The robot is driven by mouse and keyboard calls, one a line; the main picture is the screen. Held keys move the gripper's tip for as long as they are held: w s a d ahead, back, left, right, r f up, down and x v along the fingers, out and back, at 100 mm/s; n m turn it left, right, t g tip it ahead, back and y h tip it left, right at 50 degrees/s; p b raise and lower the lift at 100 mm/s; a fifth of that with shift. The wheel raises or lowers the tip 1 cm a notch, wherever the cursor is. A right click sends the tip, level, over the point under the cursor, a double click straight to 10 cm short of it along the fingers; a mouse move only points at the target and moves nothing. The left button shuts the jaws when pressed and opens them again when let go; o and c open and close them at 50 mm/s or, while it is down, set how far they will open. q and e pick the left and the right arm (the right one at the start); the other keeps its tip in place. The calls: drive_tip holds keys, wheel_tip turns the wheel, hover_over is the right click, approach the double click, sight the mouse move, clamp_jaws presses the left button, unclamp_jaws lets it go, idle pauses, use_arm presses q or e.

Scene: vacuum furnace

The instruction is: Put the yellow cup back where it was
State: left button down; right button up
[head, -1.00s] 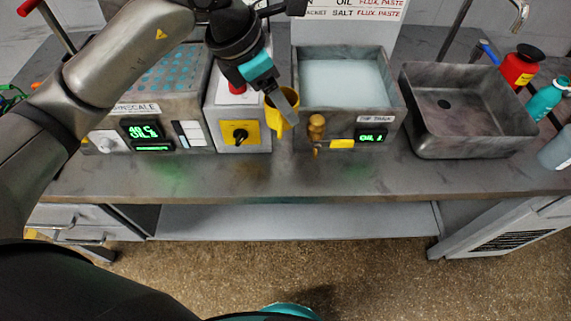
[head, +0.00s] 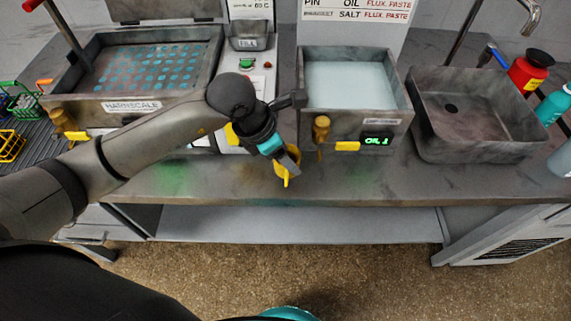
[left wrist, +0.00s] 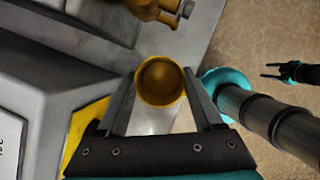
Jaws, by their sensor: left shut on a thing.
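The yellow cup (head: 286,168) is held between the fingers of my left gripper (head: 287,160), over the front strip of the bench, just left of the oil tank's front. In the left wrist view the cup (left wrist: 160,80) shows its round open mouth, dark inside, with one finger of my left gripper (left wrist: 160,95) on each side. The gripper hides part of the cup in the head view. Whether the cup touches the bench top is hard to tell. My right gripper (left wrist: 270,71) shows small in the left wrist view, away over the floor, with its fingers apart.
The bench (head: 390,182) has a bare front strip. Behind it stand the HARDNSCALE unit (head: 134,107), the oil tank (head: 350,120) with a brass tap (head: 321,130), and a grey sink (head: 475,150). Bottles (head: 528,70) stand at the right; baskets (head: 12,145) at the left.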

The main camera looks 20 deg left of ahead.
use_arm(q)
wheel_tip(320, 180, down, 4)
drive_tip(key=shift+r, duration=0.15)
drive_tip(key=shift+b, duration=0.3)
drive_tip(key=shift+c, duration=0.2)
unclamp_jaws()
